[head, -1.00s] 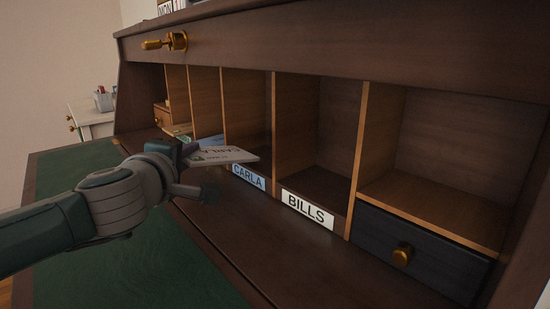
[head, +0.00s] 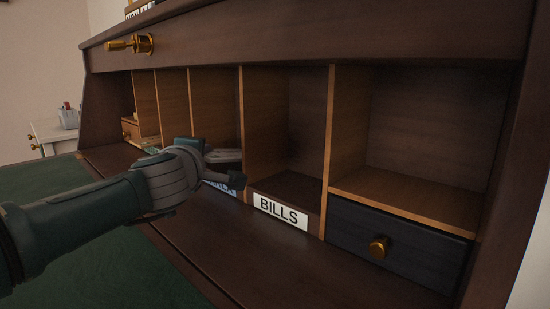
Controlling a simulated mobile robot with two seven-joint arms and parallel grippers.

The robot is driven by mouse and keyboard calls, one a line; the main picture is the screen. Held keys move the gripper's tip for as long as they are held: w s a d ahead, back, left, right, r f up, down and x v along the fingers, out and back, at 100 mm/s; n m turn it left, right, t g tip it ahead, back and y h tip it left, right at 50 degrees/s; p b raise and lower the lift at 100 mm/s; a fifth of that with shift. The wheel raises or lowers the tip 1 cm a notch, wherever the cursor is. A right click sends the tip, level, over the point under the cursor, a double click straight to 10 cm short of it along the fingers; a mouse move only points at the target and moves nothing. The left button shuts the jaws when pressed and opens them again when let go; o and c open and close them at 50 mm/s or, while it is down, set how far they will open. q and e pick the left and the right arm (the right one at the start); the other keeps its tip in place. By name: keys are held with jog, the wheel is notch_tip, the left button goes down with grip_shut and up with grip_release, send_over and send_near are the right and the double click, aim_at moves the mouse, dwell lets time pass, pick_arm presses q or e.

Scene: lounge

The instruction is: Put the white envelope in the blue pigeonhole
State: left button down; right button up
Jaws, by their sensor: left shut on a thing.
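My left gripper (head: 228,167) is shut and reaches the opening of the blue-labelled pigeonhole, left of the BILLS one. A pale grey sliver at its jaws seems to be the white envelope (head: 225,155), seen almost edge-on; the gripper and the dim light hide most of it. I cannot tell how far inside it is. The blue label (head: 222,188) on the pigeonhole's lower front edge is mostly covered by my gripper. My right gripper is not in view.
The BILLS pigeonhole (head: 280,212) is empty, with a wooden divider (head: 244,130) on its left. A dark drawer (head: 400,245) with a brass knob sits under the right compartment. The green desk top (head: 110,270) is clear in front.

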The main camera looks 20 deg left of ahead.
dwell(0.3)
pick_arm(q)
jog(key=c, duration=0.7)
grip_release()
jog(key=shift+c, duration=0.2)
jog(key=shift+f, duration=0.15)
